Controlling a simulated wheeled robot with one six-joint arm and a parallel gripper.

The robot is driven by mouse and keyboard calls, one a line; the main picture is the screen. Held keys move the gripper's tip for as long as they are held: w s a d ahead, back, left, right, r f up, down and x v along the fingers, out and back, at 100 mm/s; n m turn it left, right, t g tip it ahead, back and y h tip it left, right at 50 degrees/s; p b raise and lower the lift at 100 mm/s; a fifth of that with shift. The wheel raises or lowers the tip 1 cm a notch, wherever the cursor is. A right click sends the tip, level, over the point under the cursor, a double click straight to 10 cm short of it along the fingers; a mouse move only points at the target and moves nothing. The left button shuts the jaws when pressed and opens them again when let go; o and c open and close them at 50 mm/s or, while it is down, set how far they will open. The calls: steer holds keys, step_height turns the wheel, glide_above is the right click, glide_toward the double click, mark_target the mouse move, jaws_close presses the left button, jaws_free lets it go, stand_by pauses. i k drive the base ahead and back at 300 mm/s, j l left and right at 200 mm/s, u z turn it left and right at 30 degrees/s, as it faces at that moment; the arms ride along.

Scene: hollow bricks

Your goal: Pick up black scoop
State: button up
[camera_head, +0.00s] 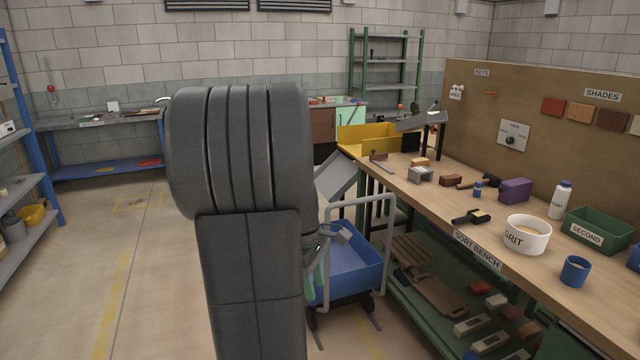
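A small black scoop-like tool (472,217) lies on the wooden top of the sort bench (420,195), near its front edge and just left of the white bowl marked GRIT (527,234). A second dark tool (480,182) lies farther back on the bench; its exact shape is hard to tell. My dark arm fills the middle of the view, left of the bench. Only a small part near my wrist, with a green light, shows at the arm's right side. My gripper's fingers cannot be made out, and it is apart from the black tool.
A purple block (515,190), white bottle (560,199), blue cup (575,271) and green bin (598,236) crowd the bench's right part. A yellow bin (372,137) stands at its far end. A blue cart (350,277) is beside the bench. The floor at left is clear.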

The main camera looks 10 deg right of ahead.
mark_target(470, 218)
steer(key=i+z, duration=0.2)
steer(key=i, duration=0.25)
steer(key=i+j+z, duration=0.2)
steer(key=i, duration=0.2)
steer(key=i+j+z, duration=0.2)
steer(key=i, duration=0.25)
steer(key=i+l+z, duration=0.3)
steer(key=i+z, duration=0.2)
steer(key=i+l+z, duration=0.15)
steer(key=i+z, duration=0.3)
steer(key=i+l, duration=0.35)
steer(key=i, duration=0.15)
